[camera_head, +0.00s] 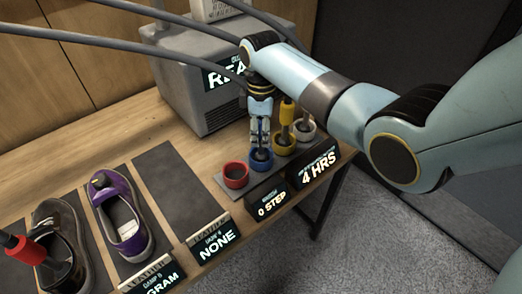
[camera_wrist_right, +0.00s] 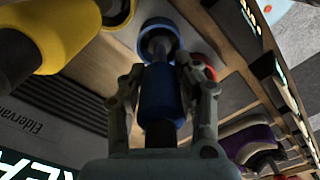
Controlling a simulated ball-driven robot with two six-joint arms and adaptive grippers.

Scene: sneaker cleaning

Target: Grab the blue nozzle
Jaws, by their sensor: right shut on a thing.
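The blue nozzle (camera_wrist_right: 160,90) stands upright between the fingers of my right gripper (camera_wrist_right: 165,88) in the right wrist view. Its grey tip points into the blue cup (camera_head: 261,161). In the head view my right gripper (camera_head: 261,122) comes down from above and is shut on the nozzle's body, just above the cup. The fingers hide most of the nozzle there. The tip is still inside or at the mouth of the cup; its depth is hard to tell. My left gripper does not show.
The yellow nozzle (camera_head: 287,112) stands close to the right in a yellow cup (camera_head: 284,146), with a grey cup (camera_head: 305,130) beyond. The red cup (camera_head: 236,175) is empty. A grey machine (camera_head: 190,90) stands behind. A purple sneaker (camera_head: 120,215), a dark sneaker (camera_head: 68,250) and a red nozzle (camera_head: 27,251) are left.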

